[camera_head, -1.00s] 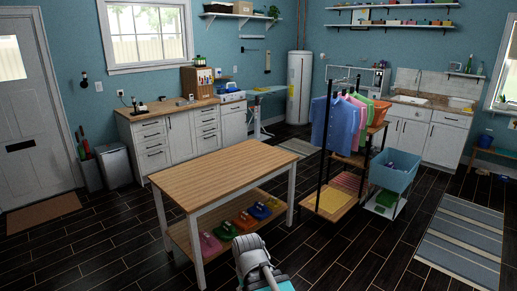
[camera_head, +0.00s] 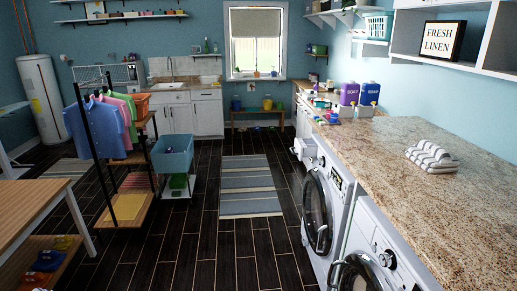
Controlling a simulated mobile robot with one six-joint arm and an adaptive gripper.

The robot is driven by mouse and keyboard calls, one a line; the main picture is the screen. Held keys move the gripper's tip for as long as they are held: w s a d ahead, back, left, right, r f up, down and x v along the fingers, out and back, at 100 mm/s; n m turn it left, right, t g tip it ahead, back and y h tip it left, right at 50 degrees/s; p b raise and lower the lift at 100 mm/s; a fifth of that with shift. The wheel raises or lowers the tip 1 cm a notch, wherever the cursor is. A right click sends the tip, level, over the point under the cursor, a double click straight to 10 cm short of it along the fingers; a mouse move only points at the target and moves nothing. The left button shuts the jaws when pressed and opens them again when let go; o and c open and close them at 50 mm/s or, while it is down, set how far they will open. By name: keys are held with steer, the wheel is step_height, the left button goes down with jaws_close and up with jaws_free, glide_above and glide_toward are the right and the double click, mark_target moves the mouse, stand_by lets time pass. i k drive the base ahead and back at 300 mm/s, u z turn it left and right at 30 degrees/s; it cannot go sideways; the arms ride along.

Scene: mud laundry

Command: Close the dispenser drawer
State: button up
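Two white front-loading machines stand under the granite counter at the right. The dispenser drawer (camera_head: 304,149) appears as a white box sticking out from the upper front of the farther washer (camera_head: 318,205), so it looks pulled open. How far it is out is hard to tell at this distance. The washer's round dark door faces the aisle. A nearer machine (camera_head: 366,262) is cut off by the bottom edge. My gripper is not in view.
The granite counter (camera_head: 400,160) holds folded towels (camera_head: 432,155), purple detergent bottles (camera_head: 349,94) and small items. A striped rug (camera_head: 250,187) lies on the open dark floor. A clothes rack (camera_head: 98,150), blue basket cart (camera_head: 172,160) and wooden table (camera_head: 22,205) stand left.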

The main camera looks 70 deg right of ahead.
mark_target(303, 147)
steer(key=z, duration=2.55)
steer(key=i, duration=1)
steer(key=u, duration=0.1)
steer(key=k, duration=0.15)
steer(key=z, duration=0.15)
